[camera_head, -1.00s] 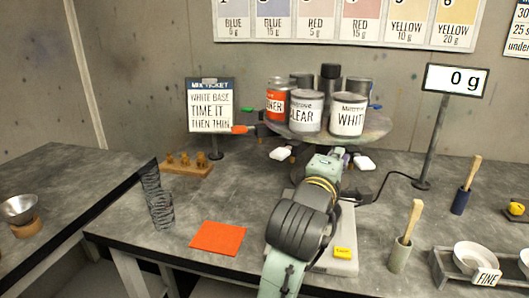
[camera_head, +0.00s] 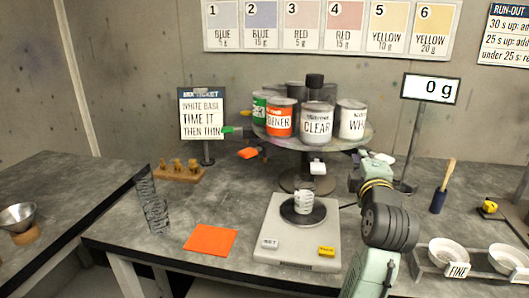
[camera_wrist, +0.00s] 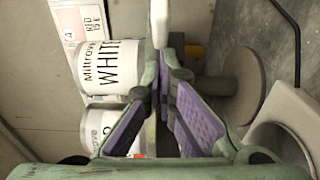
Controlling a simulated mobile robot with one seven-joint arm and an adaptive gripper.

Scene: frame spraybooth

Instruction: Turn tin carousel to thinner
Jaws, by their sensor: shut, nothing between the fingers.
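The tin carousel (camera_head: 374,137) is a round grey turntable on a stand at the back of the bench. At its front are an orange tin reading "...ENER" (camera_head: 280,122), a CLEAR tin (camera_head: 317,126) and a white-labelled WHITE tin (camera_head: 352,123). A green tin (camera_head: 259,105) is partly hidden at the left; no thinner label is readable. Coloured tabs stick out below the rim: green (camera_head: 232,130), orange (camera_head: 248,153) and white (camera_head: 318,168). My gripper (camera_head: 358,160) is shut and empty, low at the carousel's right; in the wrist view (camera_wrist: 168,88) the WHITE tin (camera_wrist: 110,66) is beside it.
A scale (camera_head: 285,245) with a white cup (camera_head: 304,202) stands in front of the carousel. The display post (camera_head: 415,135) rises just right of my gripper.

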